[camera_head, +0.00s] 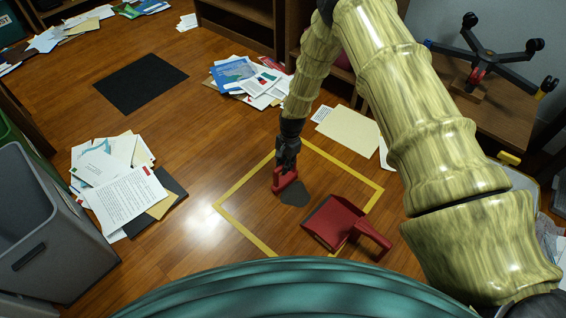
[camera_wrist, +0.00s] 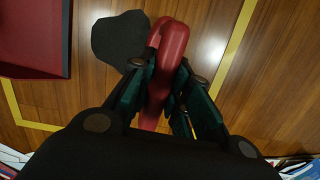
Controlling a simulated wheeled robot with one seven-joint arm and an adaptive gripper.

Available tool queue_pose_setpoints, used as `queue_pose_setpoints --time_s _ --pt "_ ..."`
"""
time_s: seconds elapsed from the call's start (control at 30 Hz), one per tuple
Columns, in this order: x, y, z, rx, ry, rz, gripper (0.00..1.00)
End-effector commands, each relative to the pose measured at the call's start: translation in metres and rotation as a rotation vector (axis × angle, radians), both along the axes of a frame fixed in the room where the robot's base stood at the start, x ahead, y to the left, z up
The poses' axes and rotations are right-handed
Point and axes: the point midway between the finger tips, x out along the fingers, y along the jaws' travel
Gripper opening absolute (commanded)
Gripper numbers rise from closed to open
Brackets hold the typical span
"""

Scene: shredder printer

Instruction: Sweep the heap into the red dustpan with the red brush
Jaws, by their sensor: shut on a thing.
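My gripper (camera_head: 288,154) is shut on the red brush (camera_head: 285,181), low over the floor inside the yellow square. In the wrist view the brush (camera_wrist: 170,50) stands between the two fingers of my gripper (camera_wrist: 165,85). The heap is a flat dark grey patch (camera_head: 294,193) just right of the brush; the wrist view shows the heap (camera_wrist: 118,40) beside the brush. The red dustpan (camera_head: 333,222) lies to the right of the heap, its handle pointing to the lower right. The dustpan shows partly in the wrist view (camera_wrist: 35,40). The brush's underside is hidden.
Yellow tape (camera_head: 240,234) marks a square on the wooden floor. Paper piles lie left (camera_head: 120,185) and behind (camera_head: 250,80). A grey bin (camera_head: 45,230) stands at the left. A black mat (camera_head: 141,83) lies at the back left.

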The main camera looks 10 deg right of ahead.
Motion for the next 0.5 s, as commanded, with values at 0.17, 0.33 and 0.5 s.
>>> queue_pose_setpoints --time_s 0.17,0.33,0.5 --pt "-0.008 -0.006 0.002 0.0 0.002 -0.002 0.0" --pt "-0.016 -0.01 0.002 0.001 0.001 -0.001 0.0" --pt "-0.023 -0.015 0.002 0.0 0.002 -0.001 0.0"
